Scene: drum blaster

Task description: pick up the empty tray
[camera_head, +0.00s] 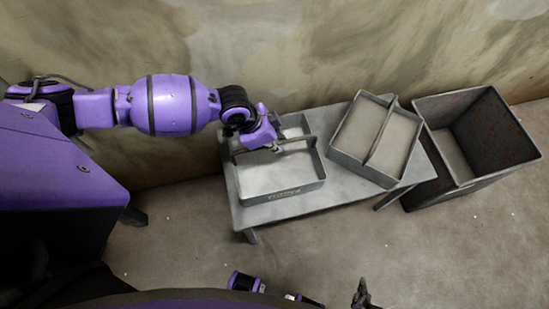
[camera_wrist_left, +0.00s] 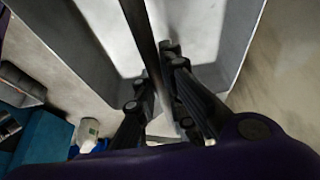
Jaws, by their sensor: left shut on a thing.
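A grey metal tray (camera_head: 270,175) with a centre handle bar (camera_head: 297,143) sits on the left part of a low bench, and its inside looks empty. My left gripper (camera_head: 277,147) is above this tray, shut on the handle bar. In the left wrist view the fingers of my left gripper (camera_wrist_left: 172,95) lie on both sides of the bar (camera_wrist_left: 143,35), with the bare tray floor beyond. A second, similar tray (camera_head: 395,138) sits turned on the bench's right part and also looks empty. My right gripper (camera_head: 362,293) shows only partly at the bottom edge; its jaw state is unclear.
The grey bench (camera_head: 300,208) stands close to the stained wall (camera_head: 330,45). A deep, dark, open bin (camera_head: 495,130) stands right of the bench, close to the second tray. The floor (camera_head: 330,245) in front of the bench is mostly clear.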

